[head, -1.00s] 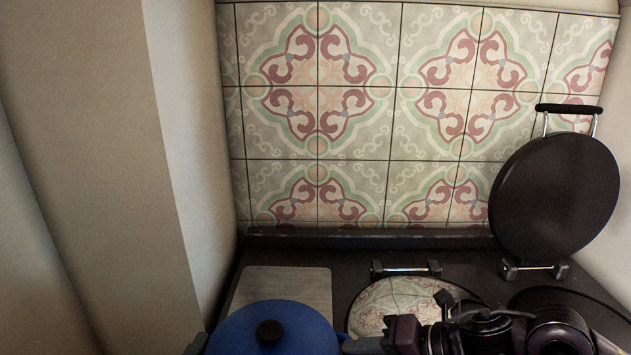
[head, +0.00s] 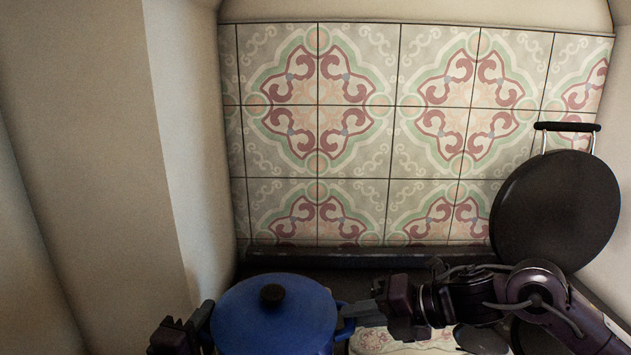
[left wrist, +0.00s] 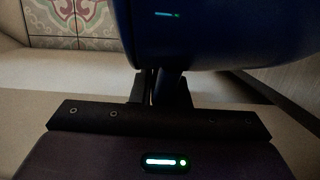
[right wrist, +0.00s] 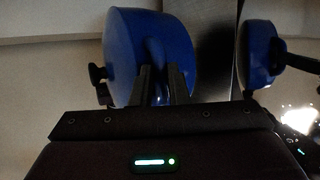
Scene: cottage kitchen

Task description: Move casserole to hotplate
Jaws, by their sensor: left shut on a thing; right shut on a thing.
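My right gripper (head: 362,309) is shut on the right handle (head: 348,322). In the right wrist view its fingers (right wrist: 162,84) close on the blue handle (right wrist: 157,50). A hotplate with a patterned, shiny cover or reflection (head: 400,342) lies right of the casserole, partly hidden by my right arm.
A round black hotplate lid (head: 555,210) stands raised at the right, against the wall. A tiled wall (head: 350,130) closes off the back. A plain wall (head: 185,150) stands close on the left. The dark counter edge (head: 350,259) runs along the tiles.

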